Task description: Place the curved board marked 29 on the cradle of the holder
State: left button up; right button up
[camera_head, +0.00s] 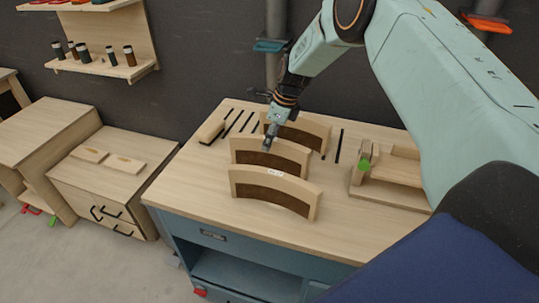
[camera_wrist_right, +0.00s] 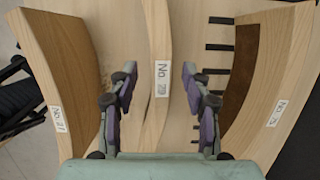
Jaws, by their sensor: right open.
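The curved board marked 29 (camera_wrist_right: 158,35) stands on edge in the middle of the right wrist view, its label facing the camera. In the head view it appears to be the middle of three curved boards (camera_head: 285,158). My right gripper (camera_head: 268,143) is at its top edge. In the wrist view the fingers of the right gripper (camera_wrist_right: 160,80) are open, one on each side of the board, with gaps visible. The holder (camera_head: 384,190), a wooden stand with a green mark, appears at the right of the tabletop. My left gripper is not in view.
A front curved board (camera_head: 273,190) and a back one (camera_head: 312,132) stand close by. The wrist view shows neighbours at left (camera_wrist_right: 62,70) and right (camera_wrist_right: 285,80).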

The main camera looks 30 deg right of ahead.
aim_at(269, 156)
jog(key=x, duration=0.4)
jog(key=shift+d+f, duration=0.1)
jog(key=shift+d, duration=0.05)
jog(key=shift+w+a+f, duration=0.25)
jog(key=shift+a+f, duration=0.05)
jog(key=shift+f, duration=0.15)
jog(key=shift+s+d+r, duration=0.15)
jog(key=shift+s+d, duration=0.1)
jog(key=shift+s, duration=0.05)
jog(key=shift+c, duration=1.2)
jog(key=shift+w+a, duration=0.2)
jog(key=shift+w, duration=0.05)
jog(key=c, duration=0.6)
jog(key=shift+c, duration=0.8)
jog(key=shift+s+d, duration=0.15)
grip_shut()
